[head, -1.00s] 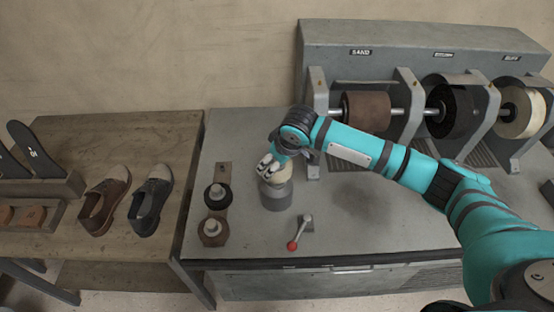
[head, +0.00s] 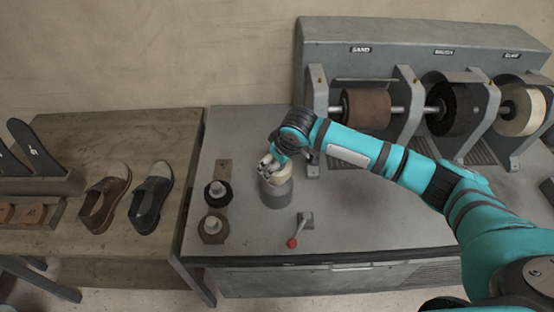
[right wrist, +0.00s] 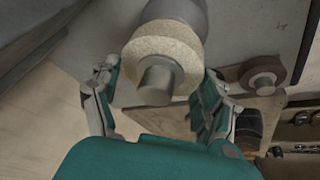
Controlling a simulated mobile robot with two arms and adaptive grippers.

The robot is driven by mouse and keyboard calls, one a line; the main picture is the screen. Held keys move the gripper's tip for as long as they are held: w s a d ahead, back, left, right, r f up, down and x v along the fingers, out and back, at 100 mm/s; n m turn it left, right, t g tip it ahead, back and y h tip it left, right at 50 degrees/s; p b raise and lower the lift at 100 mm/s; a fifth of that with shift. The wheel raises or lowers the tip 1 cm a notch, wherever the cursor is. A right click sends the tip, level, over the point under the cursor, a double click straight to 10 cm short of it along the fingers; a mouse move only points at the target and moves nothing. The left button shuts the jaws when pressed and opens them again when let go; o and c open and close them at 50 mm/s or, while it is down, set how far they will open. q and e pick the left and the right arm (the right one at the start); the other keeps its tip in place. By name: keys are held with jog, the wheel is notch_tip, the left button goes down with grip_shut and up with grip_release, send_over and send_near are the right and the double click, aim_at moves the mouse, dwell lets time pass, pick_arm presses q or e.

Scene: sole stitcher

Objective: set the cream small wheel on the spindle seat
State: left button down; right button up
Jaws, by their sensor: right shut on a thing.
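The cream small wheel (head: 284,184) is at the top of the grey upright cylinder of the spindle seat (head: 277,197), in the middle of the bench. In the right wrist view the wheel (right wrist: 150,48) is a pale ring around a grey stub (right wrist: 157,80), lined up with the grey cylinder (right wrist: 184,12) beyond it. I cannot tell whether the wheel rests fully on the seat. My right gripper (head: 267,167) is shut on the wheel from above; its fingers (right wrist: 160,85) lie on both sides. My left gripper is out of view.
A black wheel (head: 217,193) and a brown wheel (head: 212,229) sit on a board to the left. A red-knobbed lever (head: 292,242) stands in front of the seat. The grinding machine (head: 330,60) is behind. Shoes (head: 152,200) stand on the wooden table.

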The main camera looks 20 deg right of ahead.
jog(key=shift+f, duration=1.1)
jog(key=o, duration=1.6)
jog(key=v, duration=1.2)
jog(key=shift+s, duration=0.1)
